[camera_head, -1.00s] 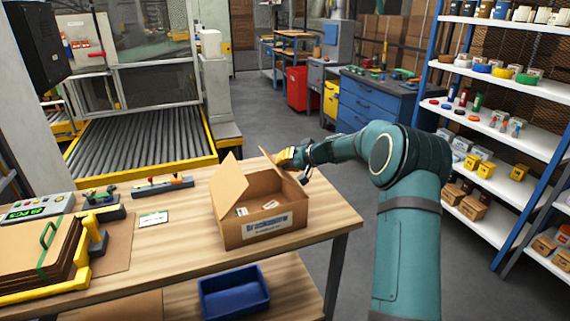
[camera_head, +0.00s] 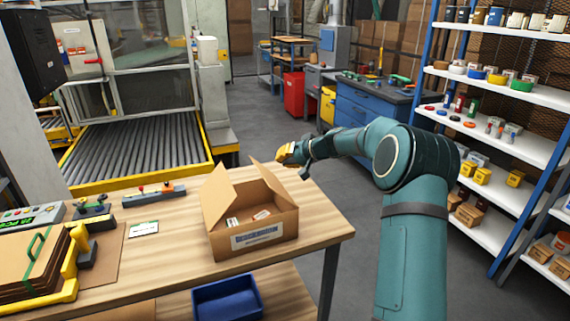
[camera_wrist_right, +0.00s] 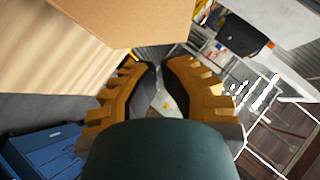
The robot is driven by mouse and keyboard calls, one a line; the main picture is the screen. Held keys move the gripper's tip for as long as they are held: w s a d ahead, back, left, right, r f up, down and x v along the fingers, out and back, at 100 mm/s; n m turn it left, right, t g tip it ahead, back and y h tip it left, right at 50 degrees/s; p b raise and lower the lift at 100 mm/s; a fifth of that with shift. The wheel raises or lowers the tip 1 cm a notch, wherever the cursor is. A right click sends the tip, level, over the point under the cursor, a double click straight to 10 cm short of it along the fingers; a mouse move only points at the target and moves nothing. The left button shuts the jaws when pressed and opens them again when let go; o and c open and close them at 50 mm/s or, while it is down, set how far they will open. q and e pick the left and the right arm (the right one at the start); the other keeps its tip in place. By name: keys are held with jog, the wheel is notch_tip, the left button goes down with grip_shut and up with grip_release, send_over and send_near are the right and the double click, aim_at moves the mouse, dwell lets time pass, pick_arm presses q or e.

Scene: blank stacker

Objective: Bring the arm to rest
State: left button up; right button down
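My right arm (camera_head: 412,235) comes in from the lower right and bends left at a raised elbow. Its yellow-fingered right gripper (camera_head: 287,153) is just beyond the open cardboard box's right rear flap, past the table's far edge. In the right wrist view, the two yellow fingers (camera_wrist_right: 160,68) have a narrow gap between them with nothing held. The open cardboard box (camera_head: 252,239) stands on the wooden table with flaps up and small white items inside. My left gripper is not in view.
The wooden table (camera_head: 170,258) holds a cardboard stack (camera_head: 30,268) at left. A blue bin (camera_head: 227,300) sits on the shelf below. A roller conveyor (camera_head: 135,155) is behind. A loaded white shelf rack (camera_head: 500,145) stands right, with open floor beyond the table.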

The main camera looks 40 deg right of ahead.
jog(key=v, duration=0.9)
jog(key=shift+s, duration=0.3)
jog(key=shift+d, duration=0.1)
